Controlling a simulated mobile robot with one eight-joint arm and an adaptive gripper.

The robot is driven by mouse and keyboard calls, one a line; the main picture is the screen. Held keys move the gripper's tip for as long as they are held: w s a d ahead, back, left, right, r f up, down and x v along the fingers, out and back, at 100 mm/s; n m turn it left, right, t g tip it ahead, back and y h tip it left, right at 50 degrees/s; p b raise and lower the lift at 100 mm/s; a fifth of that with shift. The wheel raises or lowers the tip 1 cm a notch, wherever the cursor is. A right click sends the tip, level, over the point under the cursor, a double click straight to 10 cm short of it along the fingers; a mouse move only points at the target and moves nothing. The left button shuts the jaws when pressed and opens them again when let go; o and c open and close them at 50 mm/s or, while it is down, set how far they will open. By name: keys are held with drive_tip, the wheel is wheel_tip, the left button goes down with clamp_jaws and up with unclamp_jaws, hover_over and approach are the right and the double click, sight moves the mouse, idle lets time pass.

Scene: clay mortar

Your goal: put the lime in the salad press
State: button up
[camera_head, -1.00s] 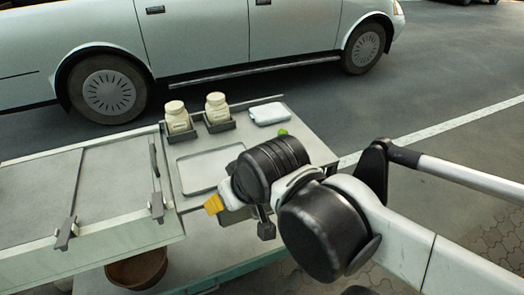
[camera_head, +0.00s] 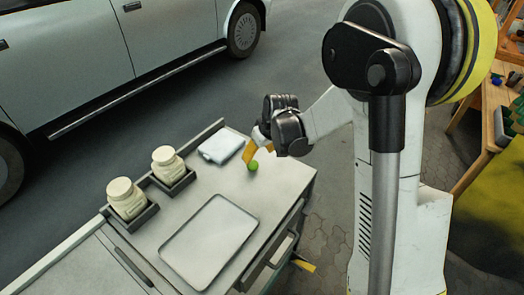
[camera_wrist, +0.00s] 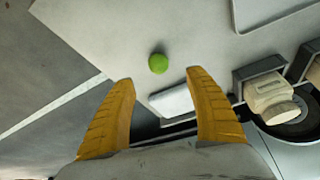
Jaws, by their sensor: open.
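The green lime (camera_head: 253,165) sits on the grey cart top near its right end. It also shows in the wrist view (camera_wrist: 158,63), just beyond the gap between my fingertips. My gripper (camera_head: 249,151) hangs over that end of the cart, close to the lime. Its two yellow fingers are spread apart with nothing between them in the wrist view (camera_wrist: 160,76). I cannot tell how high the fingers are above the lime. I cannot surely pick out a salad press; two pale lidded jars (camera_head: 126,199) (camera_head: 168,166) stand in dark holders on the cart.
A shallow rectangular tray (camera_head: 208,243) lies on the cart, empty. A white packet (camera_head: 221,146) lies near the far edge, close to the lime. A raised rail runs along that edge. A car (camera_head: 95,55) stands behind. Cart top between the tray and lime is clear.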

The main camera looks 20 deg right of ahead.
sight(254, 163)
drive_tip(key=b+x, duration=0.2)
drive_tip(key=x, duration=0.3)
drive_tip(key=shift+d+f, duration=0.1)
drive_tip(key=shift+f, duration=0.05)
drive_tip(key=b+x, duration=0.2)
drive_tip(key=x, duration=0.3)
drive_tip(key=shift+w+f+b, duration=0.25)
drive_tip(key=shift+b, duration=0.1)
drive_tip(key=shift+r, duration=0.15)
drive_tip(key=shift+c, duration=0.9)
drive_tip(key=c, duration=1.1)
drive_tip(key=shift+c, duration=0.5)
wheel_tip(254, 163, up, 4)
drive_tip(key=p, duration=0.2)
drive_tip(key=shift+r+p, duration=0.25)
drive_tip(key=shift+p, duration=0.05)
drive_tip(key=s+d+r+p, duration=0.2)
drive_tip(key=d+r, duration=0.4)
drive_tip(key=d, duration=0.5)
drive_tip(key=shift+s+d+r+p, duration=0.2)
drive_tip(key=shift+s+p, duration=0.2)
drive_tip(key=shift+p, duration=0.35)
